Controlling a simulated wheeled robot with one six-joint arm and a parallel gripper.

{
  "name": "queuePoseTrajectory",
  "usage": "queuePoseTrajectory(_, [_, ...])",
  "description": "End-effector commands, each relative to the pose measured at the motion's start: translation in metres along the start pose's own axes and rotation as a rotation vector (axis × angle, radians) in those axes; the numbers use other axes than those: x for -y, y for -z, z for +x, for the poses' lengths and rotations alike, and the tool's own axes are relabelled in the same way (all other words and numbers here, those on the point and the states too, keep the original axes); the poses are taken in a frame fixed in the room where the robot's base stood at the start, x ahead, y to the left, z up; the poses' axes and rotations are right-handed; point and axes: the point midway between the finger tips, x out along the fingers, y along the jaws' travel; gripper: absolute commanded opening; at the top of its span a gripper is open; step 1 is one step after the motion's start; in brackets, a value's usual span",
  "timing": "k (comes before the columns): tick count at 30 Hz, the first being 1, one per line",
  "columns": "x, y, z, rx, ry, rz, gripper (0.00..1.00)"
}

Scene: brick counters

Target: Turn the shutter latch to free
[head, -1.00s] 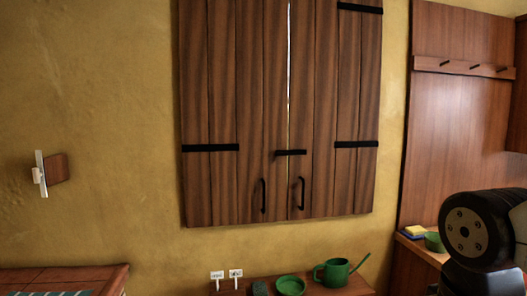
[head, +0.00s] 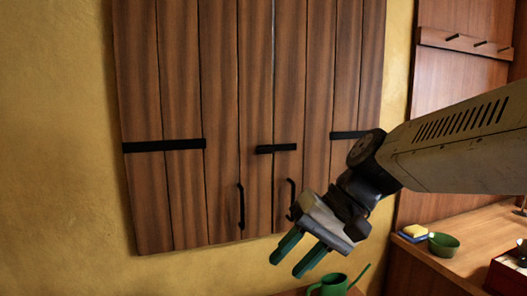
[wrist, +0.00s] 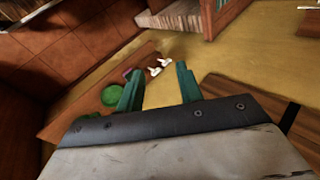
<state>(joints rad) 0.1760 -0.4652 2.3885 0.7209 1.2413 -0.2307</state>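The wooden shutters (head: 220,100) are closed on the yellow wall in the head view. The black shutter latch (head: 276,149) lies horizontal across the seam between the two leaves. Two black pull handles hang below it, a left one (head: 241,206) and a right one (head: 291,198). My gripper (head: 290,262) is open and empty, below and slightly right of the latch, pointing down and left, apart from it. In the wrist view its two green fingers (wrist: 158,88) are spread with nothing between them. The latch is not recognisable in the wrist view.
Black hinge straps (head: 165,145) cross the shutters. A green watering can (head: 332,286) stands below my gripper. A green bowl (head: 443,245) and a yellow sponge (head: 414,231) sit on the right counter (head: 465,262).

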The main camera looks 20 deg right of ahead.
Motion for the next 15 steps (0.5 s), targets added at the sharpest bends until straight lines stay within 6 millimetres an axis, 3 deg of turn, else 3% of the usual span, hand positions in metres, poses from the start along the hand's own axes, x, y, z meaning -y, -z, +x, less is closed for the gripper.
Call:
queuePoseTrajectory(1, [0.014, 0.031, -0.004, -0.032, 0.118, 0.052, 0.36])
queuePoseTrajectory(4, [0.037, 0.094, -0.023, -0.132, 0.357, 0.130, 0.36])
queuePoseTrajectory(9, [0.042, 0.189, -0.070, -0.334, 0.663, 0.233, 0.36])
queuePoseTrajectory(12, [0.034, 0.225, -0.094, -0.431, 0.771, 0.269, 0.36])
queuePoseTrajectory(15, [0.027, 0.245, -0.108, -0.490, 0.831, 0.290, 0.36])
